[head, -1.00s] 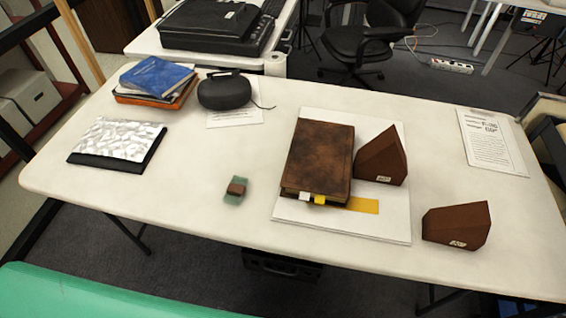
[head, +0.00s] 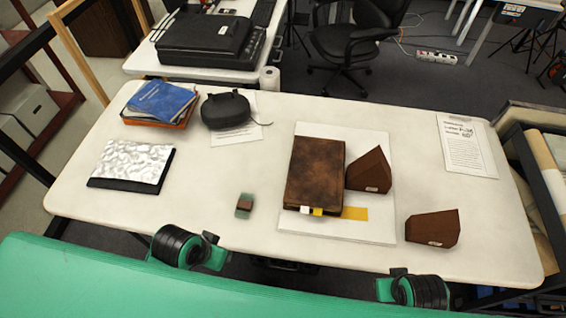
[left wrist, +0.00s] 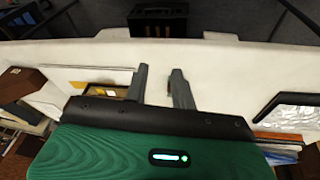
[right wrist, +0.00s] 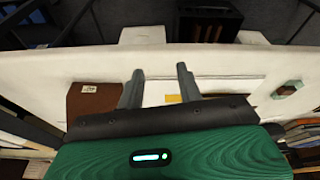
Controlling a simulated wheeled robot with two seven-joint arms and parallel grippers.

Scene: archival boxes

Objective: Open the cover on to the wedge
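The brown book (head: 315,172) lies with its cover closed on a white board (head: 335,230). White and yellow tabs show at its near edge. One brown wedge (head: 369,172) stands on the board close against the book's right side. A second brown wedge (head: 432,229) stands on the table to the right of the board. My left gripper (left wrist: 160,72) and right gripper (right wrist: 160,72) are open and empty in their wrist views. In the head view only parts of my arms show at the table's front edge, and the fingers are hidden.
A small green and brown block (head: 244,205) sits left of the board. A silver-topped black block (head: 132,165), a blue book (head: 161,101) on an orange one, a dark case (head: 226,110) and a printed sheet (head: 466,145) lie around. The table's front middle is clear.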

